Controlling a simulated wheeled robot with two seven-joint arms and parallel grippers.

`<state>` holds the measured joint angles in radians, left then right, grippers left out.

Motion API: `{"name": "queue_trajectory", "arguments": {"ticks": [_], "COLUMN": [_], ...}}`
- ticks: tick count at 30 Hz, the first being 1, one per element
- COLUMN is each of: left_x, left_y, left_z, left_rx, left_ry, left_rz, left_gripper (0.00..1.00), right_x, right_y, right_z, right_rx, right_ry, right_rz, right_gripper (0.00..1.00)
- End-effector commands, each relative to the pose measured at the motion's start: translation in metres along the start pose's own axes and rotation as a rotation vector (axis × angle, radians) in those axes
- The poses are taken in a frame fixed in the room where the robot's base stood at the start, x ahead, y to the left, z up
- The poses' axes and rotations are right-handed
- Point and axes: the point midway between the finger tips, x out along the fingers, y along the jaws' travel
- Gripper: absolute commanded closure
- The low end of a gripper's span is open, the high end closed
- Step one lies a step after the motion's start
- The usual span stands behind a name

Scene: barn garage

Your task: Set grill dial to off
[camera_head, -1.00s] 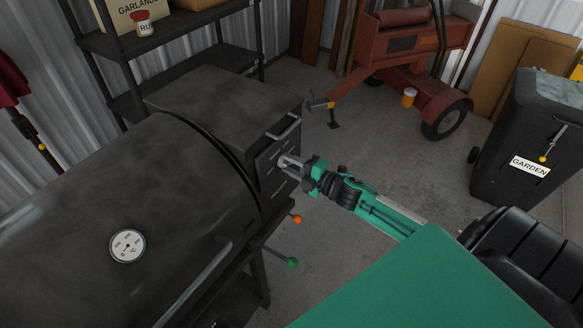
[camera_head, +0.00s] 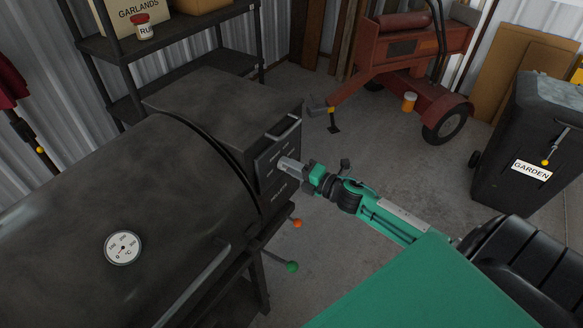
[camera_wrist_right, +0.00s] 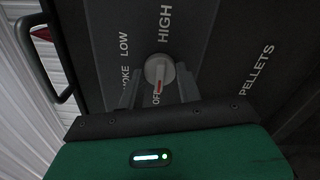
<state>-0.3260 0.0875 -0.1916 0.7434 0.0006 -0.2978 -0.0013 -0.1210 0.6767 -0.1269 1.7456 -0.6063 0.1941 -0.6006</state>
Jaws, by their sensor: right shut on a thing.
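The black grill (camera_head: 190,230) stands at the left, with a control panel (camera_head: 275,158) on its right end. In the right wrist view the round, light grey grill dial (camera_wrist_right: 159,69) sits on this panel among the printed words LOW, HIGH and OFF, with SMOKE partly covered. A red mark on the dial points down in the picture, toward OFF. My right gripper (camera_head: 288,165) is at the panel, and the right wrist view shows its fingers (camera_wrist_right: 160,84) on either side of the dial, shut on it. The head view hides the dial behind the gripper. My left gripper is not in view.
The grill's box has a metal handle (camera_head: 284,128) above the panel. Green (camera_head: 292,267) and orange (camera_head: 297,223) knobs stick out below.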

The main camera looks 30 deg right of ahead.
Motion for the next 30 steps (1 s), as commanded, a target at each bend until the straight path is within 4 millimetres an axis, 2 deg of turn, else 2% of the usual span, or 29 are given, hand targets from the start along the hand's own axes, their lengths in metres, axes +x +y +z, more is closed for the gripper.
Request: {"name": "queue_trajectory", "arguments": {"ticks": [5, 6, 9, 20, 23, 30], "left_x": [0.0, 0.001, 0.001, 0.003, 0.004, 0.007], "left_y": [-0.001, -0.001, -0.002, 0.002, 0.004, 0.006], "left_z": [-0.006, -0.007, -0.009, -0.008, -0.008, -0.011], "left_rx": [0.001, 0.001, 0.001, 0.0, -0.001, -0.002], "left_ry": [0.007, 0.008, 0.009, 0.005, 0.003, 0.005], "left_rz": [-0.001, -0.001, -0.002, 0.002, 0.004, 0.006], "left_gripper": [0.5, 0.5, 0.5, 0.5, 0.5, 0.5], "right_x": [0.0, 0.0, 0.0, -0.004, -0.012, -0.045], "right_y": [-0.001, -0.001, -0.001, -0.001, -0.003, -0.004], "right_z": [-0.001, -0.001, -0.001, -0.001, -0.001, -0.001], "right_rx": [-0.002, -0.002, -0.001, 0.001, 0.001, 0.001], "right_ry": [0.002, 0.002, 0.001, 0.001, 0.001, 0.0], "right_rz": [-0.002, -0.002, -0.002, -0.001, -0.003, -0.004], "right_gripper": [0.88, 0.59, 0.43, 0.43, 0.43, 0.43]}}
